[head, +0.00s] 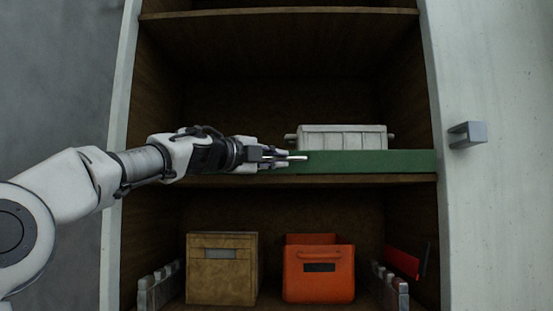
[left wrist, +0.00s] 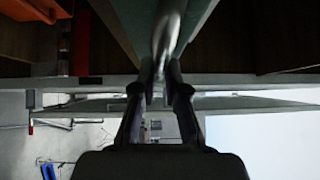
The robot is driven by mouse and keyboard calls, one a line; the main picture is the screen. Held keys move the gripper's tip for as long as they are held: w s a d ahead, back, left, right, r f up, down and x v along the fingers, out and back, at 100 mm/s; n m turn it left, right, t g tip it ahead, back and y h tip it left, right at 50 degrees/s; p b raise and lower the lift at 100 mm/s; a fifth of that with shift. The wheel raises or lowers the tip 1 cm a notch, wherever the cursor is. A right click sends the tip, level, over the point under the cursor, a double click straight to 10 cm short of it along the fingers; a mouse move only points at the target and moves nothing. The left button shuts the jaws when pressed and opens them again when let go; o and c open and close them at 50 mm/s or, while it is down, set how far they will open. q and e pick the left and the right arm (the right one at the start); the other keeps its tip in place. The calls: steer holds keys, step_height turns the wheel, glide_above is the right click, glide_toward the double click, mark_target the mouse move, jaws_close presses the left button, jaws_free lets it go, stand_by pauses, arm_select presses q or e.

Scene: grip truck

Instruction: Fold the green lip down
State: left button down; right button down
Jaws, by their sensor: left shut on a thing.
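The green lip (head: 370,161) stands upright along the front edge of the middle shelf, in front of a pale grey ribbed case (head: 343,138). My left gripper (head: 288,158) reaches in from the left and is at the lip's left part. It is shut on a small pale metal bar at the front of the lip. In the left wrist view the fingers (left wrist: 162,75) close around this blurred grey bar, with the green lip (left wrist: 128,25) behind it. The lip's left end is hidden by my gripper. My right gripper is not in view.
A tan box (head: 222,282) and an orange bin (head: 319,280) stand in the lower compartment. A red item (head: 402,262) leans at its right side. A grey handle (head: 467,134) sticks out of the white panel on the right. The upper compartment's visible space is empty.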

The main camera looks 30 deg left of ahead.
arm_select(q)
step_height(320, 180, down, 5)
steer(key=m+t+h+b, duration=0.1)
steer(key=m+h+b, duration=0.2)
steer(key=b, duration=0.3)
steer(key=m+t+h+b, duration=0.1)
steer(key=m+h+b, duration=0.2)
steer(key=m+b, duration=0.3)
steer(key=m+t+h+b, duration=0.1)
steer(key=m+h+b, duration=0.2)
steer(key=m+b, duration=0.2)
steer(key=shift+s+f+t+h+b, duration=0.2)
steer(key=shift+t+h+b, duration=0.15)
steer(key=shift+b, duration=0.35)
steer(key=m+g+h+p, duration=0.3)
steer(key=m+g+p, duration=0.2)
steer(key=m, duration=0.1)
steer(key=w+a+f+m+g+h+p, duration=0.1)
steer(key=m+g+h+p, duration=0.3)
steer(key=m+p, duration=0.2)
steer(key=w+f+m+g+h+p, duration=0.1)
steer(key=m+g+h+p, duration=0.3)
steer(key=m, duration=0.4)
steer(key=shift+w+a+f+g+h+p, duration=0.15)
steer(key=shift+a+f+g+h+p, duration=0.1)
steer(key=shift+g+p, duration=0.55)
